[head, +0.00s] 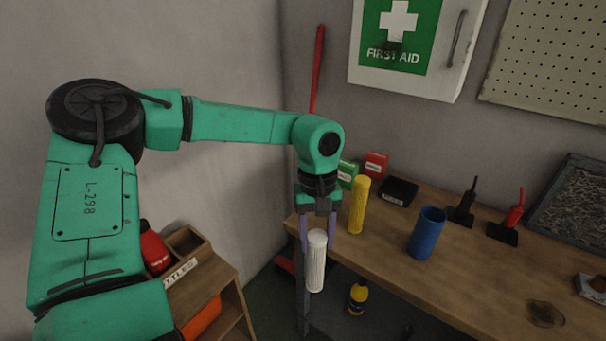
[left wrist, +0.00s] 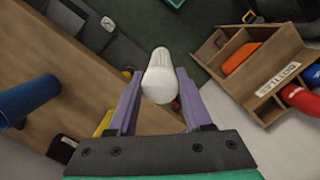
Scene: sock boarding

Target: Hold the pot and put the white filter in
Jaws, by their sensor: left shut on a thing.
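The white filter (head: 316,265) is a ribbed white cylinder between the purple fingers of my left gripper (head: 318,236). The gripper is shut on it and holds it roughly upright, in front of the workbench's left end. In the left wrist view the filter (left wrist: 160,78) shows end-on between the two fingers. The blue pot (head: 427,233) is an open-topped cylinder standing on the bench, to the right of the filter and apart from it. Its side also shows at the left of the left wrist view (left wrist: 30,97). My right gripper is in neither view.
A yellow ribbed cylinder (head: 359,205) stands on the workbench (head: 470,275) between gripper and pot. Green and red boxes (head: 376,164), a black tray (head: 398,191) and brushes (head: 508,223) lie behind. A wooden bottle rack (head: 222,265) stands lower left; a yellow bottle (head: 357,297) is on the floor.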

